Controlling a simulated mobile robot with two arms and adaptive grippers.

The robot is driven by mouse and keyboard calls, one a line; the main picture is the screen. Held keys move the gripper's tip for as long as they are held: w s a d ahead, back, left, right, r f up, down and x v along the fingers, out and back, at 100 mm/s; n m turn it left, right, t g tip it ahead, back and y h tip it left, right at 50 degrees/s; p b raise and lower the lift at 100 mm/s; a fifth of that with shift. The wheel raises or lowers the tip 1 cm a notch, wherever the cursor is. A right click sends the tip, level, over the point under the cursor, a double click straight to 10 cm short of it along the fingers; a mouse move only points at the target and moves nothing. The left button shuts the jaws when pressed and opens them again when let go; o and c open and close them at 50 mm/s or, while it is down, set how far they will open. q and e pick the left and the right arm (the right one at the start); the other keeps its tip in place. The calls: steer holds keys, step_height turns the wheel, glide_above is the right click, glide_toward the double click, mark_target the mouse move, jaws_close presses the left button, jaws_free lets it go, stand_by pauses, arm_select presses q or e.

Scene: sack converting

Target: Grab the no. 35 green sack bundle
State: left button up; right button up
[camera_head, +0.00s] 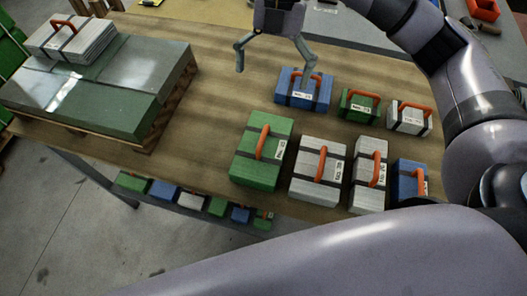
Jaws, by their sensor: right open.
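A large green sack bundle (251,134) with an orange handle, dark straps and a white label lies on the wooden table, left of the front group. A smaller green bundle (347,106) with an orange handle and a label is farther back on the right. The label numbers are too small to read surely, so I cannot tell which is no. 35. My right gripper (275,66) is open and empty, pointing down behind the large green bundle. It is close to the blue bundle (290,88) at the back. My left gripper is not in view.
White bundles (307,187) (361,191) and a blue one (408,178) stand right of the large green bundle. Another white bundle (408,125) is behind them. A green stack on a pallet (150,132) fills the table's left. The table (205,110) between is clear.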

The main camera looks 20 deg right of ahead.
mark_target(265, 129)
steer(key=p+x, duration=0.1)
steer(key=x, duration=0.5)
steer(key=p+x, duration=0.1)
steer(key=x, duration=0.6)
steer(key=shift+w+d+f, duration=0.2)
steer(key=shift+s+a+f, duration=0.15)
steer(key=shift+s+f, duration=0.15)
steer(key=shift+f, duration=0.15)
steer(key=p+x, duration=0.1)
steer(key=x, duration=0.2)
steer(key=shift+s+a+f+p, duration=0.15)
steer(key=shift+s+p, duration=0.15)
steer(key=shift+p, duration=0.1)
steer(key=shift+s+f, duration=0.15)
steer(key=shift+f, duration=0.3)
steer(key=c, duration=0.9)
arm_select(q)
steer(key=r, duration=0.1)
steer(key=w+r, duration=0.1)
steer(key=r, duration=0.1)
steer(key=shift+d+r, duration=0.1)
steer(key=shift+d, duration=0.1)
arm_select(e)
steer(key=shift+c, duration=0.7)
